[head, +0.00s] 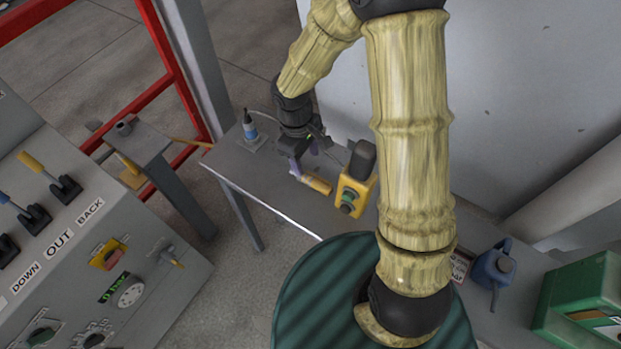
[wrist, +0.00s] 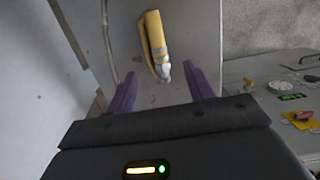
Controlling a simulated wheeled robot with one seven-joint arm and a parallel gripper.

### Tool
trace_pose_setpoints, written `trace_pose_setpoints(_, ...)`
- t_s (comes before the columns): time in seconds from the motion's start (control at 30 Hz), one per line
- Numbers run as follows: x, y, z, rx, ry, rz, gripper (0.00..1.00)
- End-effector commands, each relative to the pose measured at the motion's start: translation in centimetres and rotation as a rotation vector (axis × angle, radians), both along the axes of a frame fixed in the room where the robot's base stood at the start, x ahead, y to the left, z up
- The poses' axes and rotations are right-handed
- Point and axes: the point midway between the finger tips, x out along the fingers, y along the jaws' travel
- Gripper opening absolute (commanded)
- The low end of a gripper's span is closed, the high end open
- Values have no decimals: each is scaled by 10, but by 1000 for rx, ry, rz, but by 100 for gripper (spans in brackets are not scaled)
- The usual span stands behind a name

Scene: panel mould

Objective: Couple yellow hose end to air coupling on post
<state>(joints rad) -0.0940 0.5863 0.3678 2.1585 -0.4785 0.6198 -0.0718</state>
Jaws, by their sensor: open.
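The yellow hose end (head: 317,183) lies on the grey bench (head: 275,195), and its pale metal tip shows. In the wrist view the yellow hose end (wrist: 154,38) lies beyond the fingertips, its tip pointing back towards the gap between them. My gripper (head: 297,165) is low over the bench, beside the hose end. Its purple fingers stand apart with nothing between them in the wrist view (wrist: 163,90). The dark round fitting (head: 123,128) on top of the grey post (head: 178,190) at the left looks like the air coupling; its details are too small to tell.
A yellow box with a green button (head: 355,195) stands on the bench close right of my gripper. A blue-banded cone (head: 249,128) stands left. A blue can (head: 492,265) and green case (head: 590,305) are at right. A control panel (head: 75,250) with levers fills the left.

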Motion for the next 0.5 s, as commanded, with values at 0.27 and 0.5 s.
trace_pose_setpoints(0.27, -4, -4, -33, 0, 2, 1, 53)
trace_pose_setpoints(0.5, -3, -4, -34, 0, 0, 0, 53)
